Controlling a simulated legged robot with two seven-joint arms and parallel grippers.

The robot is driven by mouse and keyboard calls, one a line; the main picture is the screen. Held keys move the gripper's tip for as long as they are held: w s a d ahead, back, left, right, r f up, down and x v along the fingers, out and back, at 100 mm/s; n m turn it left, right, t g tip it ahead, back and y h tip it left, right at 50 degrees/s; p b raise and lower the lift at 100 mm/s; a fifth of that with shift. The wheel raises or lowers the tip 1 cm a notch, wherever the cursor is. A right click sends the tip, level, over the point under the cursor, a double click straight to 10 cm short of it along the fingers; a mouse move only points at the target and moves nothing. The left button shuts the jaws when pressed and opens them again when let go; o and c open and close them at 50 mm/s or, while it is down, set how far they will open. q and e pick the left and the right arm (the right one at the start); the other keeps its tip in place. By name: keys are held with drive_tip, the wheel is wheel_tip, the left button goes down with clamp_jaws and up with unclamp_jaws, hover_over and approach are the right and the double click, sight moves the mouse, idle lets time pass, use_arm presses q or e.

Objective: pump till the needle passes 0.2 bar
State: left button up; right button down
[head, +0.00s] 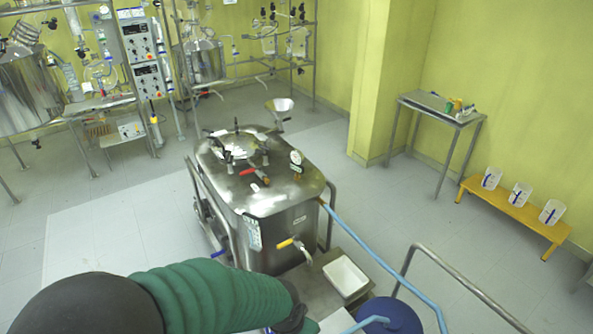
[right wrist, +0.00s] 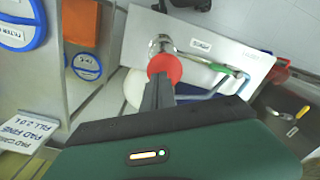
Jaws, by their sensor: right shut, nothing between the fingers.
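In the head view a pressure gauge (head: 296,158) with a pale round face stands upright on the lid of a steel tank (head: 275,200). Its needle is too small to read. In the right wrist view my right gripper (right wrist: 160,88) is shut and empty. Its dark fingers point at a red round knob (right wrist: 165,68) on a short metal part, close to their tips; I cannot tell whether they touch it. A green-sleeved arm of mine crosses the bottom of the head view, and its fingers do not show. My left gripper's fingers are not visible in either view.
The tank carries a red-handled valve (head: 250,171) and a yellow-handled valve (head: 287,243). A white tray (head: 345,276), a blue drum (head: 391,316), a blue hose (head: 385,258) and a metal rail (head: 462,276) lie right of it.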

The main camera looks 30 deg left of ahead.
drive_tip(key=shift+a, duration=0.4)
drive_tip(key=shift+a+f+b, duration=0.4)
drive_tip(key=shift+f+b, duration=0.1)
drive_tip(key=shift+b, duration=0.05)
drive_tip(key=shift+f+b, duration=0.3)
drive_tip(key=shift+f, duration=0.05)
drive_tip(key=f+b, duration=0.1)
drive_tip(key=d+f+b, duration=0.1)
drive_tip(key=f, duration=0.1)
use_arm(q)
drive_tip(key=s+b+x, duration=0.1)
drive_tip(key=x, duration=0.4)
use_arm(e)
drive_tip(key=shift+f, duration=0.6)
drive_tip(key=shift+a+r, duration=0.1)
drive_tip(key=shift+r, duration=0.15)
wheel_tip(320, 180, up, 6)
drive_tip(key=p, duration=0.5)
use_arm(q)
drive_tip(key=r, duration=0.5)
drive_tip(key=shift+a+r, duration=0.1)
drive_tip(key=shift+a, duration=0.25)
use_arm(e)
drive_tip(key=shift+f, duration=0.2)
